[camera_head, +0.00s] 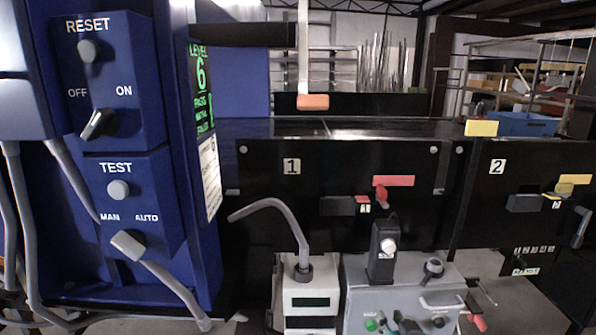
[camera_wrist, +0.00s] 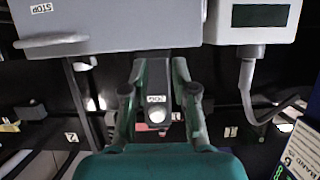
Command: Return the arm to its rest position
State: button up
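My gripper (camera_wrist: 158,75) shows in the wrist view with its two green fingers spread apart and nothing visibly held. The wrist picture is upside down. Between the fingers I see a black upright block (camera_wrist: 155,98) with a round pale button. The same black block (camera_head: 381,262) stands on a grey control box in the head view, and no gripper touches it there.
A blue switch cabinet (camera_head: 120,135) fills the left of the head view. A white display box (camera_head: 305,296) stands beside the grey control box (camera_head: 355,278). Black panels marked 1 (camera_head: 270,190) and 2 (camera_head: 480,215) stand behind, with projecting handles. A curved grey conduit (camera_head: 275,205) rises from the display box.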

jog(key=s+a+f, duration=0.1)
jog(key=s+f, duration=0.7)
jog(key=s, duration=0.4)
jog(key=s+f, duration=0.8)
jog(key=s, duration=0.3)
jog(key=f+v, duration=0.1)
jog(key=v, duration=1.1)
jog(key=s+f+v, duration=0.1)
jog(key=f+v, duration=0.1)
jog(key=v, duration=1)
jog(key=shift+s+a+f+t, duration=0.25)
jog(key=shift+s+a+t, duration=0.05)
jog(key=shift+t, duration=0.1)
